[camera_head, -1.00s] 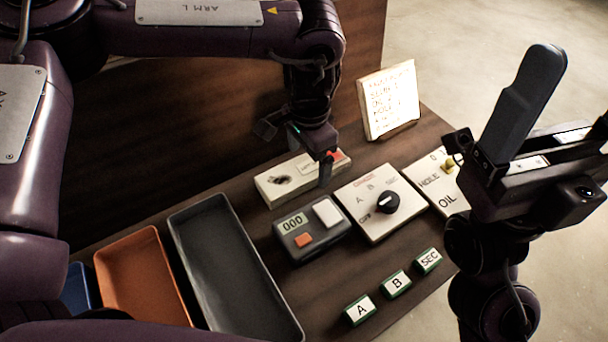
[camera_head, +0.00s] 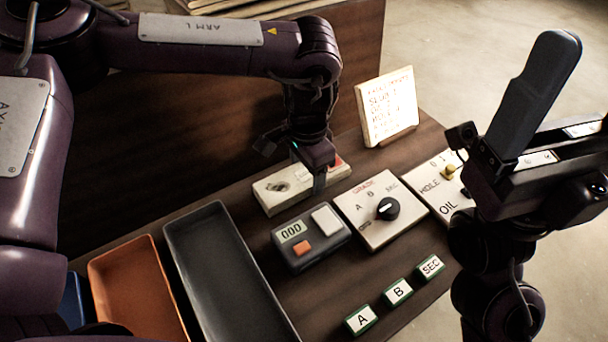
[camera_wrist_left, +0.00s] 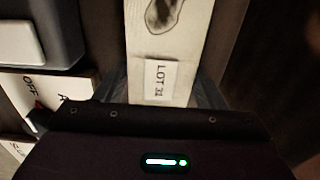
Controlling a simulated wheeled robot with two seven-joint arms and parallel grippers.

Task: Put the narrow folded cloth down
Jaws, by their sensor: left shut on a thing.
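The narrow folded cloth (camera_head: 277,190) is an off-white strip with a dark stain, a printed label and a red patch at its far end. My left gripper (camera_head: 318,182) reaches down on it from above, shut across its width. In the left wrist view the cloth (camera_wrist_left: 166,52) runs between the two fingers, with its stain and "LOT 31" label showing. I cannot tell whether its underside touches the table. My right gripper (camera_head: 535,95) is raised at the right, apart from the cloth; its jaw opening is not clear.
A grey counter box (camera_head: 311,254), a dial panel (camera_head: 365,235) and a HOLE/OIL panel (camera_head: 425,200) stand close by. A dark grey tray (camera_head: 225,275) and an orange tray (camera_head: 135,290) lie left. A note card (camera_head: 387,107) stands behind; tags A, B, SEC lie in front.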

